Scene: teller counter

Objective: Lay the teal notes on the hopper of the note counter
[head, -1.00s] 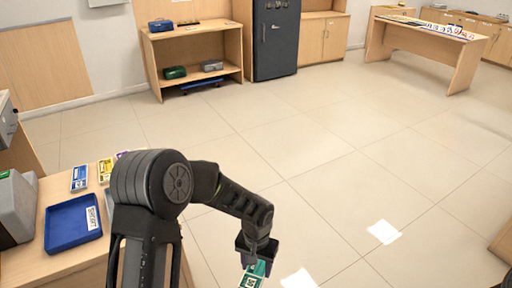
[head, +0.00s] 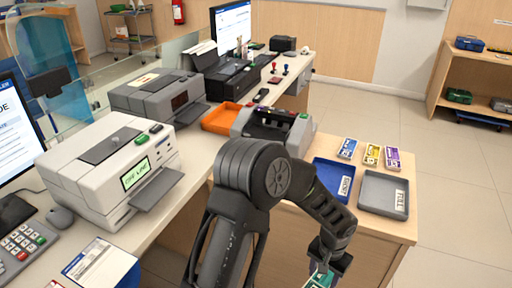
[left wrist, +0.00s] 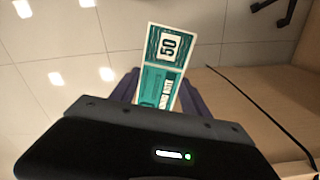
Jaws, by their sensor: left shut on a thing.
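My left gripper (head: 328,262) is shut on the teal notes (head: 319,280) at the bottom edge of the head view. In the left wrist view the teal notes (left wrist: 165,62) stick out from between the fingers, with a white "50" panel at the far end. They are held in the air, clear of any surface. The grey machine that looks like the note counter (head: 298,134) stands on the counter beyond my left arm. My right gripper is not in view.
A blue tray (head: 320,183) and a grey tray (head: 372,203) lie on the wooden side counter, with several coloured note packs (head: 371,155) behind them. An orange tray (head: 219,119) and a white printer (head: 98,177) are at left. Open floor lies to the right.

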